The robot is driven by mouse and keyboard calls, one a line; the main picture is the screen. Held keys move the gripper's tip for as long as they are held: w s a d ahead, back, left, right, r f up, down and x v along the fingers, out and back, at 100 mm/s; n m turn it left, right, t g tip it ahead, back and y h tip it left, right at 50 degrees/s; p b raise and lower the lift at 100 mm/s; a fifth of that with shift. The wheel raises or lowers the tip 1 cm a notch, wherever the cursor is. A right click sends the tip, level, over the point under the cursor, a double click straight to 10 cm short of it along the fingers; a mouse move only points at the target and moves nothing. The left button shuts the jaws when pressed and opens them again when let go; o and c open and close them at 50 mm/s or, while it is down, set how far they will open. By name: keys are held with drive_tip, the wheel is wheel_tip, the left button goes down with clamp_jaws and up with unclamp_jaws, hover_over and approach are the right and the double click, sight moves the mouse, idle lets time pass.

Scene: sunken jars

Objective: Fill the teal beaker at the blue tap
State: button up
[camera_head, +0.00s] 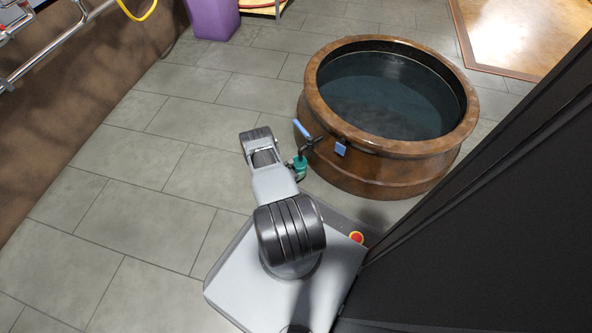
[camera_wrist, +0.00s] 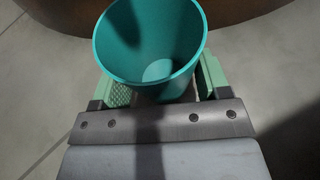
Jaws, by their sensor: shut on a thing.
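The teal beaker (camera_head: 299,164) is upright in my gripper, close to the near left side of the big jar. In the wrist view the teal beaker (camera_wrist: 135,45) has its open mouth toward the camera, with a paler round patch low inside; I cannot tell if it holds water. My gripper (camera_wrist: 160,88) is shut on it, with green pads on both sides. The blue tap (camera_head: 302,129) has a blue lever and a dark body on the jar's side. The beaker is beside or below the tap; the exact alignment and any stream are not clear.
The brown round jar (camera_head: 400,165) holds dark water. A small blue square (camera_head: 341,149) is on its near side. A purple container (camera_head: 212,18) stands at the back. Grey tiled floor (camera_head: 120,200) is clear at left. A large dark panel fills the right.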

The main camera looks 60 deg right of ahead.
drive_tip(key=shift+f, duration=0.25)
drive_tip(key=o, duration=1.1)
drive_tip(key=p+v, duration=0.4)
drive_tip(key=v, duration=0.9)
drive_tip(key=shift+a+r+p, duration=0.15)
drive_tip(key=shift+a+p, duration=0.2)
drive_tip(key=shift+w, duration=0.1)
